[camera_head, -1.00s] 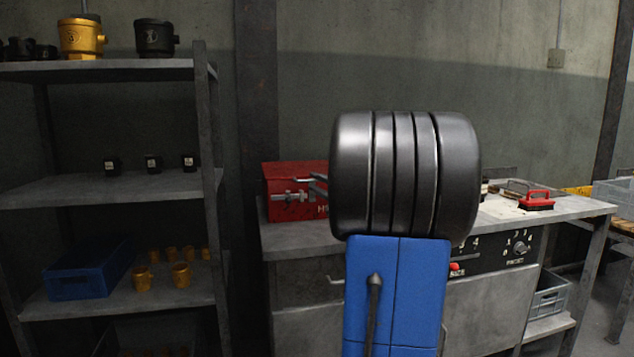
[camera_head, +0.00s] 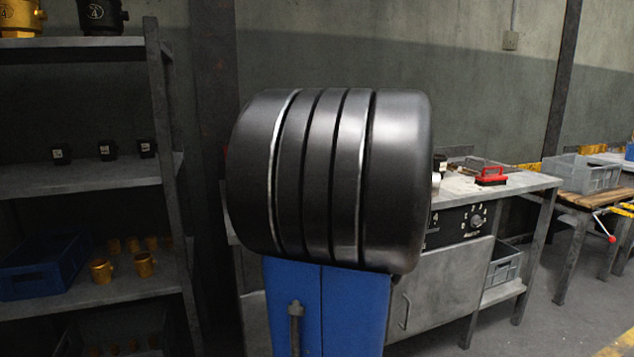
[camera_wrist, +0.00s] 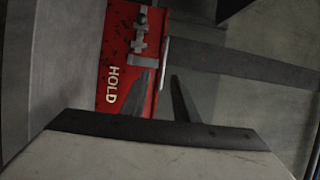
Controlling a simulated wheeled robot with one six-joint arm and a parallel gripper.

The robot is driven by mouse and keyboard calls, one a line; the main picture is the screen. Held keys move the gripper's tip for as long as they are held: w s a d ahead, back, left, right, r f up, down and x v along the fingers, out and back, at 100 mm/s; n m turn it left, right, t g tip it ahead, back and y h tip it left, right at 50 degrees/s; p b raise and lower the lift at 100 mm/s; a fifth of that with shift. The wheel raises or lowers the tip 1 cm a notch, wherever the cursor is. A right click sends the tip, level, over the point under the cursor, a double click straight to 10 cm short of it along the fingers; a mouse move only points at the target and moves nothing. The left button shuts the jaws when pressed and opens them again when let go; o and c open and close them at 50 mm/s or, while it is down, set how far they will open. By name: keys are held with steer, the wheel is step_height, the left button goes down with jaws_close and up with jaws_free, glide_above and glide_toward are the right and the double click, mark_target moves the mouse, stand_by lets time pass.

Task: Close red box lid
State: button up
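The red box (camera_wrist: 116,62) shows in the wrist view, with white HOLD lettering and a grey metal latch (camera_wrist: 139,40) on its face. In the head view my arm hides nearly all of it. I cannot tell from these frames how far its lid is open. The left finger overlaps the red face below the latch; the right one is over grey background. I cannot tell whether either touches the box. The head view does not show the gripper.
A shelf rack (camera_head: 100,180) with a blue crate (camera_head: 40,268) and brass parts stands at left. A grey crate (camera_head: 582,174) sits on a table at right. Floor shows at lower right.

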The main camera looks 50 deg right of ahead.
steer(key=shift+s+a+f, duration=0.1)
steer(key=shift+s+a, duration=0.05)
steer(key=shift+s, duration=0.8)
steer(key=shift+s+a+f, duration=0.1)
steer(key=shift+s+a, duration=0.05)
steer(key=shift+s, duration=0.85)
steer(key=shift+s+a+f, duration=0.1)
steer(key=shift+s+a, duration=0.05)
steer(key=shift+s, duration=0.8)
steer(key=w+a+f+n+g+y, duration=0.2)
steer(key=a+f+n+y, duration=0.15)
steer(key=a, duration=0.55)
steer(key=w+a+f+n+g+y, duration=0.1)
steer(key=a+f+n+g+y, duration=0.2)
steer(key=a, duration=0.6)
steer(key=w+a+f+n+g+y, duration=0.2)
steer(key=a+f, duration=0.2)
steer(key=a, duration=0.5)
steer(key=s+a+f+n+g, duration=0.45)
steer(key=s+a+f, duration=0.2)
steer(key=a, duration=0.35)
steer(key=s+a+f+n+g+h, duration=0.1)
steer(key=s+f+n+h, duration=0.4)
steer(key=s, duration=0.5)
steer(key=shift+s+a+f+n+g, duration=0.4)
steer(key=shift+f+n+g, duration=0.1)
steer(key=shift+n+g, duration=0.25)
